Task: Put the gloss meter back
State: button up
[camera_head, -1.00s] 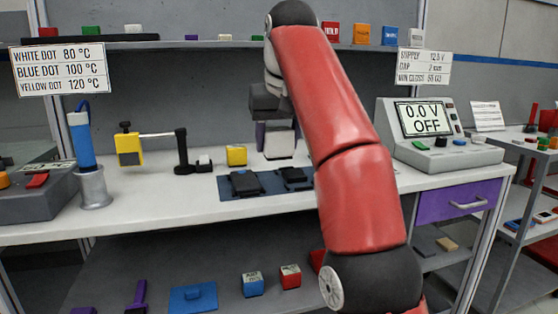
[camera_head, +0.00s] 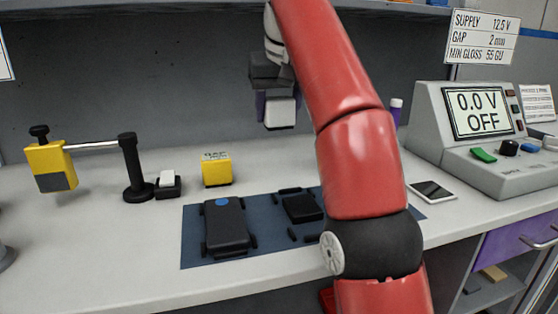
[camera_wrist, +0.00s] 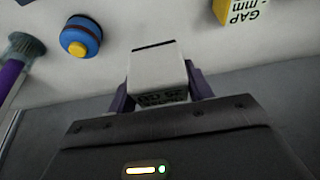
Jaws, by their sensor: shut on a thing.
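My gripper (camera_head: 279,108) is shut on a small pale box with a dark underside, likely the gloss meter (camera_head: 281,113). In the head view it is held above the back part of the bench, apart from the bench top. In the wrist view the pale box (camera_wrist: 158,72) sits between the purple fingers of my gripper (camera_wrist: 160,95). Dark printing shows on its near face, too small to read surely. The place where the meter belongs is not marked in these views.
A yellow gap block (camera_head: 217,170), a blue mat (camera_head: 200,255) with two black modules, and a yellow clamp stand (camera_head: 52,165) are on the bench. A control box (camera_head: 470,140) reads 0.0 V OFF. My arm hides part of the mat.

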jog(key=shift+f, duration=0.15)
jog(key=shift+s+f, duration=0.1)
jog(key=shift+f, duration=0.5)
notch_tip(320, 180, down, 4)
jog(key=shift+r, duration=0.25)
jog(key=shift+f+b, duration=1)
jog(key=shift+f, duration=1.45)
jog(key=o, duration=1.1)
jog(key=shift+f, duration=0.15)
jog(key=shift+o, duration=0.2)
jog(key=p+v, duration=0.2)
jog(key=v, duration=1)
